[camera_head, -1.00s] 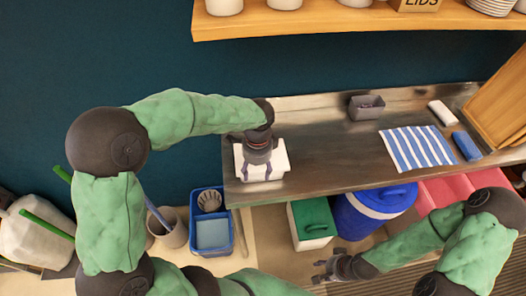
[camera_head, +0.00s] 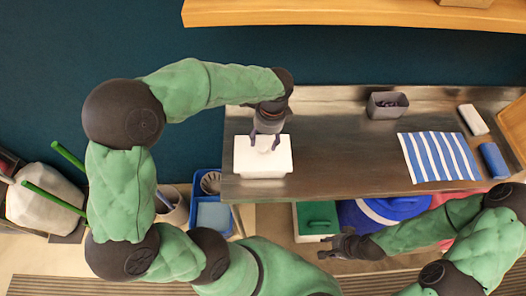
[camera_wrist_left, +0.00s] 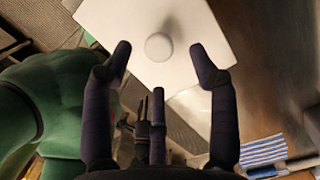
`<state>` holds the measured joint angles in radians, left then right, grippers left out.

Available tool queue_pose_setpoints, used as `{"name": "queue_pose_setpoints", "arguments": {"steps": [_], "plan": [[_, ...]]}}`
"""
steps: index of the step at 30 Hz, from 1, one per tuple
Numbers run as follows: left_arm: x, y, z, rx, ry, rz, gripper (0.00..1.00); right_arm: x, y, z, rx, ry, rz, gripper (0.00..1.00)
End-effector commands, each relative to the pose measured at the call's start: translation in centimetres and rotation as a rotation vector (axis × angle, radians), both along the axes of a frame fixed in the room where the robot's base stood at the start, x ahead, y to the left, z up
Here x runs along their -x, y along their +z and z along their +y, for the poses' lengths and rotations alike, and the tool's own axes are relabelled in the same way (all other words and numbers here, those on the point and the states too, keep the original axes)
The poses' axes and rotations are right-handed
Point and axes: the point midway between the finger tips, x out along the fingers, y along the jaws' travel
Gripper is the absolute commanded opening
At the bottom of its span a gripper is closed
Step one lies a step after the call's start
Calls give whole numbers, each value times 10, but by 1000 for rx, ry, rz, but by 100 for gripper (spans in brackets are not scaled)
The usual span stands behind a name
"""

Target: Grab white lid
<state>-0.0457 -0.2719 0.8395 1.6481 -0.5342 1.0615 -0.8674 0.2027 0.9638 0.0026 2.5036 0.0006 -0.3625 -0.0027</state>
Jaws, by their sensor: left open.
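The white lid (camera_head: 262,167) is a pale square piece with a round knob, at the left end of the metal counter. In the left wrist view the lid (camera_wrist_left: 185,20) fills the top, with its knob (camera_wrist_left: 158,46) between my fingertips. My left gripper (camera_head: 264,143) is open above the lid, its fingers spread on either side of the knob. The left wrist view shows the gripper (camera_wrist_left: 158,52) with a gap to the knob on both sides. My right gripper (camera_head: 324,247) is empty below the counter front, its fingers apart.
A grey bin (camera_head: 388,106), a striped cloth (camera_head: 437,157), a blue block (camera_head: 493,160) and a white block (camera_head: 473,119) sit on the counter (camera_head: 330,150). A wooden shelf (camera_head: 350,15) hangs above. Counter space right of the lid is clear.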

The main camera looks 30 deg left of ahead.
Motion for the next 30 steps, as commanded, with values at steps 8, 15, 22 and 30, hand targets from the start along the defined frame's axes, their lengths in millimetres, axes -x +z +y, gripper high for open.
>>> {"name": "queue_pose_setpoints", "arguments": {"steps": [8, 15, 22, 30], "plan": [[2, -23, 3, 1, 1, 3, 59, 0, -7, 0, 0, 0, -1, 40], [4, -52, 6, 1, 1, 2, 59, 0, -13, 0, 0, 0, -1, 40], [3, -52, 6, 1, 0, 0, 59, 0, -13, 0, 0, 0, -1, 40], [3, -52, 6, 1, 0, 0, 0, 0, -13, 0, 0, 0, -1, 40]]}}
